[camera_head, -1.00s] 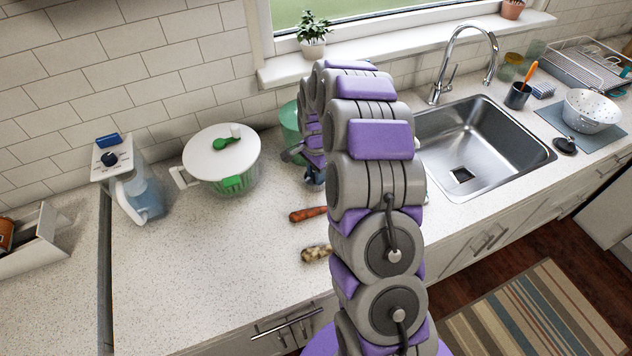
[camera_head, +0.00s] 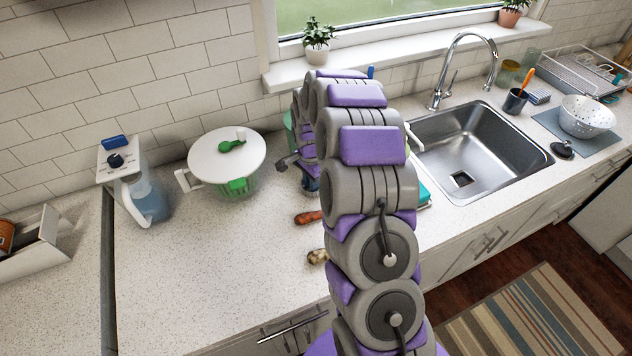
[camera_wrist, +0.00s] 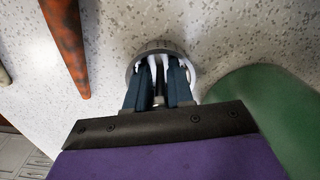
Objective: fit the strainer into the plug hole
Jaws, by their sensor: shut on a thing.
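In the wrist view my gripper (camera_wrist: 160,80) points at the speckled counter. Its two dark blue fingers are shut on a small round grey thing with a pale centre, which looks like the strainer (camera_wrist: 177,45). I cannot tell whether it touches the counter.
An orange carrot (camera_wrist: 65,40) and a green rounded thing (camera_wrist: 265,120) flank my gripper. A salad spinner (camera_head: 215,160) and a blue jug (camera_head: 150,200) stand left. The tap (camera_head: 440,85) rises behind the sink.

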